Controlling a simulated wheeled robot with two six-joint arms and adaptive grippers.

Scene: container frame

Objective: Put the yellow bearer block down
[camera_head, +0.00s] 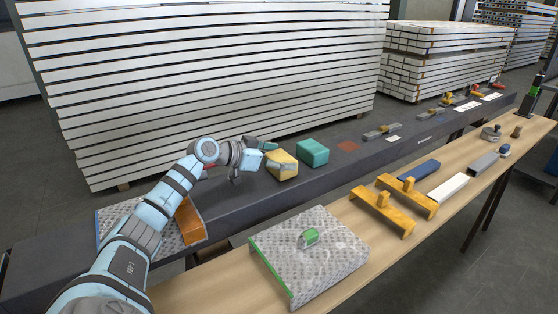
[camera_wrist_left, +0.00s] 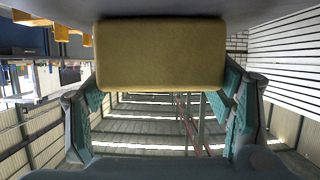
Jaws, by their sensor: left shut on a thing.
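The yellow bearer block (camera_head: 285,170) is at the dark long beam, just left of a teal block (camera_head: 313,151). My left gripper (camera_head: 268,158) reaches it from the left and is shut on it. In the left wrist view the yellow block (camera_wrist_left: 160,55) sits between the two teal finger pads of my left gripper (camera_wrist_left: 160,92), its far edge close to a grey surface. I cannot tell whether the block touches the beam or hangs just above it. My right gripper is not in view.
A reddish patch (camera_head: 347,146) lies right of the teal block. A wooden table (camera_head: 395,240) holds a speckled slab (camera_head: 325,262) and yellow brackets (camera_head: 385,212). White stacked panels (camera_head: 210,80) stand behind.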

